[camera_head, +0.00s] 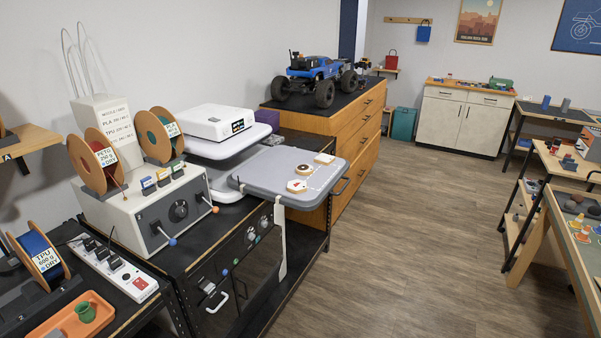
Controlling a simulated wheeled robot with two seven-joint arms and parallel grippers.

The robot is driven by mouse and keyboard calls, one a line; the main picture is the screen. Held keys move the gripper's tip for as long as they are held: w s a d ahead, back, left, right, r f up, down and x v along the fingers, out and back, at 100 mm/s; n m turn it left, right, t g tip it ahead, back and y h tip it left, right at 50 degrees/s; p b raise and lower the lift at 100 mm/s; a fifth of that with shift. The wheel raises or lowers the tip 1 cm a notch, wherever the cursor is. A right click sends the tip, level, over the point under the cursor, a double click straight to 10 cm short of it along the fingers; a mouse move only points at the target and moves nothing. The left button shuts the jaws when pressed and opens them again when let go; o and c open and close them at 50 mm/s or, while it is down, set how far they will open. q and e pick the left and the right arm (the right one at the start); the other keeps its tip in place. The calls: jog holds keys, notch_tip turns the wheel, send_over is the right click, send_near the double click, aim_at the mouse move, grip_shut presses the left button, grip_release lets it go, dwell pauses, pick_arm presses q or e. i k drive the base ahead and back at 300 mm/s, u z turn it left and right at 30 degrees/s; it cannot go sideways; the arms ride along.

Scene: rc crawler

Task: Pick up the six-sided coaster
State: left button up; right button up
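Three small pale coaster-like pieces with tan edges lie in a row on a grey tray-like top (262,176) in the middle of the view. The middle piece (304,170) looks round, also with a dark mark. The farthest piece (324,158) looks square. They are too small for me to count corners surely. Neither of my grippers is in view, and nothing touches the pieces.
A white machine (214,122) stands behind the grey top. A box with knobs and filament spools (145,215) stands to its left. A blue truck (312,75) sits on a wooden drawer cabinet (345,135) behind. Open wooden floor (400,240) lies to the right, before a workbench (575,215).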

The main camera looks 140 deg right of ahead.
aim_at(295, 187)
jog(key=z, duration=4.65)
